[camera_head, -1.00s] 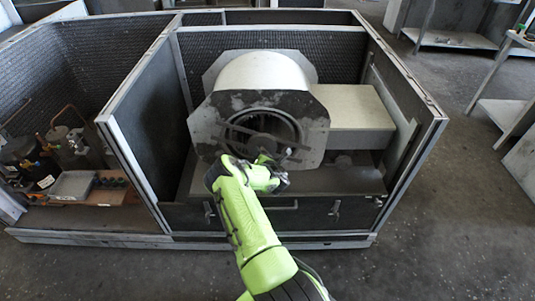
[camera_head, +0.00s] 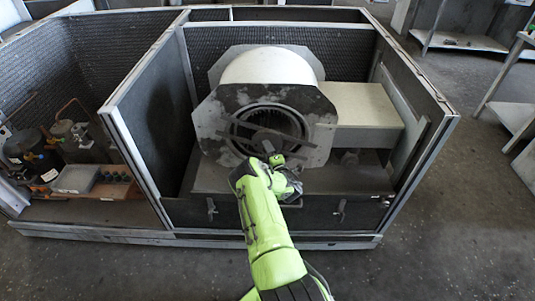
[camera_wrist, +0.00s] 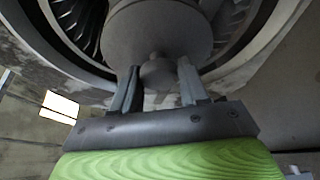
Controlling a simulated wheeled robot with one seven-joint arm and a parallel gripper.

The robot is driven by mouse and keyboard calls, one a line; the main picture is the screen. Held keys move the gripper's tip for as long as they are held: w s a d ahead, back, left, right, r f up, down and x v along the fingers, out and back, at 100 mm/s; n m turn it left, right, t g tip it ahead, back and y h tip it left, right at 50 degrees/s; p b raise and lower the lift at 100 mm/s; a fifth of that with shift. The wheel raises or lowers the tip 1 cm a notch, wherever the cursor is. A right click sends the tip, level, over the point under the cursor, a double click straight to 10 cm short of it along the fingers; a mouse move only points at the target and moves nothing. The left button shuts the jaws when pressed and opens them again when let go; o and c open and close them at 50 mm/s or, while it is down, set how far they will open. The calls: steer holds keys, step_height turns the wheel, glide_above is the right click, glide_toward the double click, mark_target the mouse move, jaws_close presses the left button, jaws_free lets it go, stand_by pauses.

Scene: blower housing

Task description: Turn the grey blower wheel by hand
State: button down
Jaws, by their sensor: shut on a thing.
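The grey blower wheel (camera_head: 268,122) sits inside the round opening of the blower housing (camera_head: 215,112). Its vanes and round grey hub (camera_wrist: 155,32) fill the top of the wrist view. A short rounded knob (camera_wrist: 158,72) stands out from the hub's middle. My gripper (camera_head: 276,160) is at the front of the opening, at its lower edge in the head view. In the wrist view my gripper (camera_wrist: 160,88) has one finger on each side of the knob and is shut on this part of the wheel. The exact finger contact is hard to see.
Dark bars (camera_head: 290,141) cross the front of the opening. A pale box-shaped duct (camera_head: 360,105) adjoins the housing on the right. Cabinet walls (camera_head: 150,115) stand on both sides, with a low front panel (camera_head: 320,215) below. Pipes and tanks (camera_head: 50,150) fill the left bay.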

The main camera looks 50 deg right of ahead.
steer(key=shift+f+m+t+b, duration=0.1)
steer(key=shift+m+t+b, duration=0.3)
steer(key=shift+m, duration=0.4)
steer(key=shift+h, duration=0.4)
steer(key=c, duration=0.6)
jaws_free()
steer(key=p+v, duration=0.4)
steer(key=v, duration=0.1)
steer(key=p+v, duration=0.4)
steer(key=v, duration=0.1)
steer(key=p+v, duration=0.4)
steer(key=v, duration=0.1)
steer(key=shift+s+a+r, duration=0.15)
steer(key=shift+s+r, duration=0.1)
steer(key=shift+s, duration=0.15)
